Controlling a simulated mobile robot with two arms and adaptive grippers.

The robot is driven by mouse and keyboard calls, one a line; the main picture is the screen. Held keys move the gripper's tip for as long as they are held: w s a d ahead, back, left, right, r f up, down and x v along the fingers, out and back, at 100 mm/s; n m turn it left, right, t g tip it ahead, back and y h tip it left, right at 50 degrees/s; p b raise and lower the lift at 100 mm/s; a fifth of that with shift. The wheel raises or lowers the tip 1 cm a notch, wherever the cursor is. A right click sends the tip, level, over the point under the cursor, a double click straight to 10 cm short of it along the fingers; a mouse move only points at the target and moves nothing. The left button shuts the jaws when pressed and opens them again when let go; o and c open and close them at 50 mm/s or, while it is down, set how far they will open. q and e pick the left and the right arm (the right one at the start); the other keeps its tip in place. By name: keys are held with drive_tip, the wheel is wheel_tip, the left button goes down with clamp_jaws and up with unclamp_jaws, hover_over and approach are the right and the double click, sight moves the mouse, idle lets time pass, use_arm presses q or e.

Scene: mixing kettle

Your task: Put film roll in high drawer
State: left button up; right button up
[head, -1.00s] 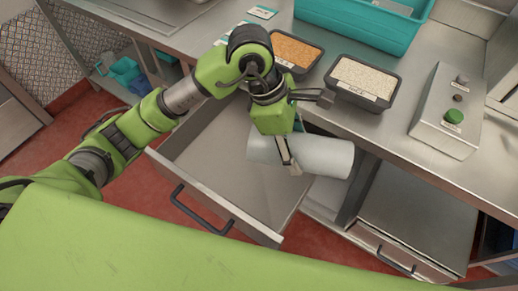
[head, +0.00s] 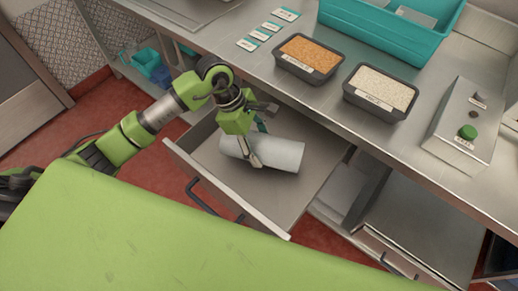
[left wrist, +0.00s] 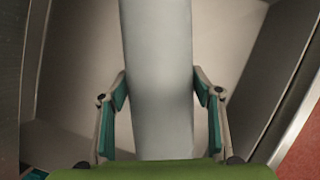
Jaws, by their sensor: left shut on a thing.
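The film roll (head: 280,155) is a pale grey-white cylinder. It also stands out in the left wrist view (left wrist: 158,75), running between the two fingers. My left gripper (head: 250,152) is shut around its middle. The roll is inside the outline of the open high drawer (head: 312,192); whether it touches the drawer floor I cannot tell. The drawer is pulled out under the counter, with a dark handle (head: 205,198) on its front. The drawer walls show on both sides in the left wrist view. My right gripper is not in view.
On the counter (head: 225,50) above stand a tray of orange grains (head: 309,54), a tray of pale grains (head: 382,88), a teal bin (head: 395,35) and a control box with a green button (head: 467,132). A lower drawer (head: 385,248) shows at lower right.

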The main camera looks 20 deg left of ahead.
use_arm(q)
wheel_tip(320, 180, down, 2)
drive_tip(key=shift+a+f+p, duration=0.1)
drive_tip(key=shift+f+p, duration=0.05)
drive_tip(key=shift+p, duration=0.3)
drive_tip(key=shift+f, duration=0.4)
drive_tip(key=shift+f, duration=0.1)
drive_tip(key=o, duration=1.6)
